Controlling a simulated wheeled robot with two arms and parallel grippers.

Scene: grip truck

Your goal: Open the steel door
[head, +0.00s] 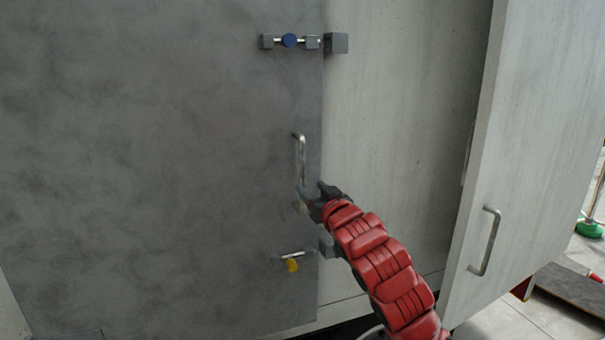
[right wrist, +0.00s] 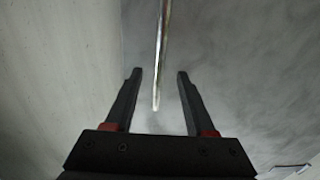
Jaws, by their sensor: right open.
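The steel door (head: 160,170) is a mottled grey panel filling the left of the head view; it looks closed. Its upright bar handle (head: 301,155) is near the right edge. My right gripper (head: 310,195) is at the handle's lower end, coming from the lower right. In the right wrist view the gripper (right wrist: 158,75) is open, and the handle (right wrist: 162,35) appears between its fingers; I cannot tell whether they touch. An upper latch with a blue knob (head: 289,40) and a lower latch with a yellow knob (head: 292,265) sit on the door. My left gripper is out of view.
A grey block (head: 337,43) is on the pale panel (head: 400,110) beside the upper latch. A pale door (head: 530,140) with its own handle (head: 486,241) stands ajar at the right. A green-based object (head: 589,228) is on the floor beyond.

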